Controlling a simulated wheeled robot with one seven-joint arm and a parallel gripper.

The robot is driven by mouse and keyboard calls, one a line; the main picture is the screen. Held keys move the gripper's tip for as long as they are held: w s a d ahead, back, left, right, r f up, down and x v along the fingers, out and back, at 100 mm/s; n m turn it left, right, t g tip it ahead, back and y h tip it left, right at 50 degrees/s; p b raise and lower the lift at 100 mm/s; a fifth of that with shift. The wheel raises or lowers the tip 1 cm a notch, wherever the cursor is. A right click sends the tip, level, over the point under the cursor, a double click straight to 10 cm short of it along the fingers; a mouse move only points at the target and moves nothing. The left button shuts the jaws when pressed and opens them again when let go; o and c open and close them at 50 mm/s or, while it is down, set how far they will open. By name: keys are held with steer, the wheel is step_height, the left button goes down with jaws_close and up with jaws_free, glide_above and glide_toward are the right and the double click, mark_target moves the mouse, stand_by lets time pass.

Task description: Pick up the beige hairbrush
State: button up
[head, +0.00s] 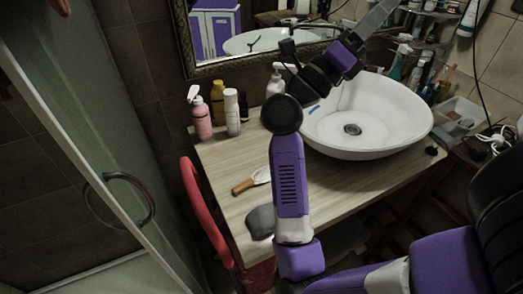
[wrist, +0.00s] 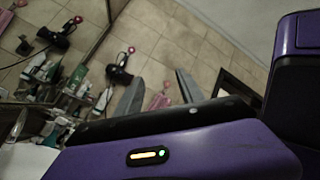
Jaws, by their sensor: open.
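A brush with a pale beige head and a brown wooden handle (head: 245,186) lies on the wooden counter (head: 225,155), left of my arm. My arm covers the counter just to its right, and the far end of its head may be partly hidden. My gripper (wrist: 158,92) is open in the wrist view, with nothing between its fingers. In the head view its grey finger (head: 378,17) is raised at the top, above the basin and far from the brush. The brush does not show in the wrist view.
A white basin (head: 385,135) stands on the counter at right. A pink bottle (head: 201,120), a white bottle (head: 232,112) and other bottles stand at the back left. A dark grey object (head: 260,222) lies near the front edge. A red chair (head: 203,205) and a glass shower door (head: 70,120) are at left.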

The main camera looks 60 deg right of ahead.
steer(key=s+d+f+m+y, duration=0.3)
steer(key=d+f+m+y, duration=0.15)
steer(key=f+y, duration=0.4)
steer(key=m+t+y+b, duration=0.2)
steer(key=m+t+y, duration=0.2)
steer(key=t+y, duration=0.95)
glide_above(244, 184)
steer(key=shift+n+g, duration=0.25)
steer(key=shift+g, duration=0.1)
steer(key=f, duration=2.7)
steer(key=shift+s+a+f, duration=0.35)
steer(key=shift+f, duration=0.85)
steer(key=shift+w+d+f+p, duration=0.1)
steer(key=shift+f+p, duration=0.15)
steer(key=shift+f, duration=0.75)
steer(key=shift+w+d+f+p, duration=0.1)
steer(key=shift+d+f+p, duration=0.1)
steer(key=shift+f, duration=0.75)
steer(key=shift+w+d+f+p, duration=0.1)
steer(key=shift+f+p, duration=0.15)
steer(key=shift+f, duration=0.75)
jaws_close()
